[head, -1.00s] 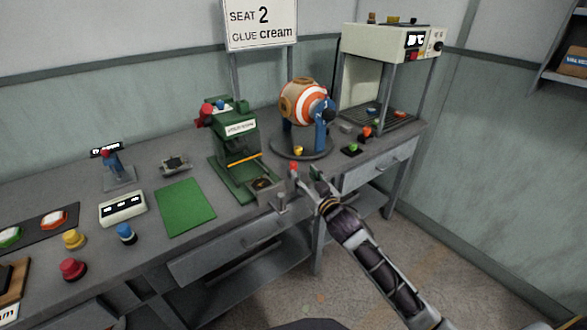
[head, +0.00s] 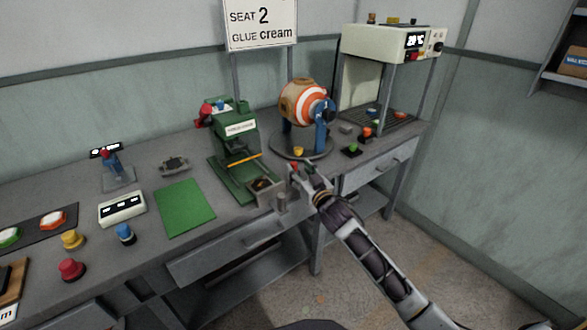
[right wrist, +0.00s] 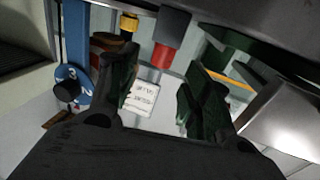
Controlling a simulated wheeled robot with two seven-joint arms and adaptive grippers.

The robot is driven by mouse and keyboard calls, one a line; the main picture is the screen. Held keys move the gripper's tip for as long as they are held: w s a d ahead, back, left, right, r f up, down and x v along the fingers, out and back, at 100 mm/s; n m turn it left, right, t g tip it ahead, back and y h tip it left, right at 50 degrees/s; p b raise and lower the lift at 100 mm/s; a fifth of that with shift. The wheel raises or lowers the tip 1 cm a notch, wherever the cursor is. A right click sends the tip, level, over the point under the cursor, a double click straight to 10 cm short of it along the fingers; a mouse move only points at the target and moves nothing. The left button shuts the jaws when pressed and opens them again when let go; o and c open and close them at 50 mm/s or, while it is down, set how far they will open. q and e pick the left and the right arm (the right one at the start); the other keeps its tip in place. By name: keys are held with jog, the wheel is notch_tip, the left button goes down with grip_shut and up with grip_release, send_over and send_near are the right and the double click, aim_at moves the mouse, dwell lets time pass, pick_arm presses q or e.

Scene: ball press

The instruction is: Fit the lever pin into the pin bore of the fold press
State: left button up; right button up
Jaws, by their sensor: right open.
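The green fold press (head: 235,150) stands on the bench with an orange bar across its front; I cannot make out its pin bore. A small red-topped part (head: 293,166), probably the lever pin, is at the front of the bench, just right of the press. In the right wrist view a red cylinder with a dark end (right wrist: 170,45) shows beyond the gap between my fingers, apart from them. My right gripper (head: 305,170) is open and empty beside the red part. It also shows in the right wrist view (right wrist: 157,88). My left gripper is not in view.
A striped ball (head: 302,102) sits in a blue stand on a round base, behind my right gripper. A grey block with a small plate (head: 266,191) is at the bench's front edge. A green mat (head: 185,207) lies left of the press. A heater cabinet (head: 392,45) stands right.

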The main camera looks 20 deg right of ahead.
aim_at(295, 166)
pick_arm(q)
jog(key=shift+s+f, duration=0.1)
pick_arm(e)
jog(key=shift+w, duration=0.15)
jog(key=shift+w+a, duration=0.15)
jog(key=shift+w, duration=0.25)
jog(key=shift+w+a+f+b, duration=0.1)
jog(key=shift+w+b, duration=0.25)
jog(key=shift+w, duration=0.85)
jog(key=shift+w+a, duration=0.1)
jog(key=shift+w, duration=0.45)
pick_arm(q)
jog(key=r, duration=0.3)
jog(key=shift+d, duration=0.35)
pick_arm(e)
jog(key=shift+w+a, duration=0.1)
jog(key=shift+w, duration=0.15)
